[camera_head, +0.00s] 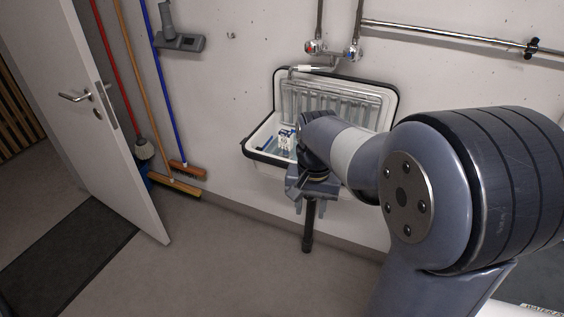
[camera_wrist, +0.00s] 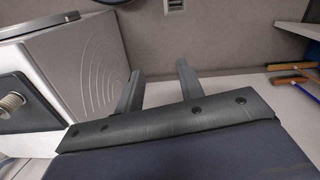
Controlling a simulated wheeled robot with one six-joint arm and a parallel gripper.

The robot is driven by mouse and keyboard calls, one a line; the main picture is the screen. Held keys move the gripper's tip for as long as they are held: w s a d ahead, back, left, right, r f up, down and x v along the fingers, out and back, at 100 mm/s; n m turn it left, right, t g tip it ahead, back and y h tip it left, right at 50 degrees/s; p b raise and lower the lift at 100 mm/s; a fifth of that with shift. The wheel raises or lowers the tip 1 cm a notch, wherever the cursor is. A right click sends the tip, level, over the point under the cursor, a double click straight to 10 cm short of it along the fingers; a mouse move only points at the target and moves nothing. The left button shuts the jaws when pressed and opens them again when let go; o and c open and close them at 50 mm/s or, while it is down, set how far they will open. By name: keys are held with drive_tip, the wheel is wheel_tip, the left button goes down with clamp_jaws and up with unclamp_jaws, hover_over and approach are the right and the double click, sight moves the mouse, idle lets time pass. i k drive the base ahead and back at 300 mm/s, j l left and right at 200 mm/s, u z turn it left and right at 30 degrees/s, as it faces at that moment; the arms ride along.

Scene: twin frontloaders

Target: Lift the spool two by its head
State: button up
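My gripper (camera_head: 312,192) is in front of the white sink in the head view, pointing down and away from my arm. In the wrist view its two fingers (camera_wrist: 160,70) stand apart with nothing between them. A small pale ribbed round piece (camera_wrist: 11,103) shows at the left edge of the wrist view, against a dark panel, well apart from the fingers. It looks like a spool, but I cannot tell whether it is spool two. No spool can be made out in the head view.
The white sink (camera_head: 259,143) with a dark rim hangs on the wall, with taps (camera_head: 333,50) above and a dark pipe (camera_head: 308,228) below. An open door (camera_head: 88,110) and brooms (camera_head: 160,90) stand left. A pale wavy panel (camera_wrist: 85,65) is left of the fingers. The floor (camera_head: 215,255) is clear.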

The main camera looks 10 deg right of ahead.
sight(286, 137)
drive_tip(key=i+j+z, duration=0.2)
drive_tip(key=i+j, duration=0.25)
drive_tip(key=j, duration=0.2)
drive_tip(key=i+j+z, duration=0.1)
drive_tip(key=j, duration=0.25)
drive_tip(key=i+l+z, duration=0.2)
drive_tip(key=i, duration=0.65)
drive_tip(key=j, duration=0.1)
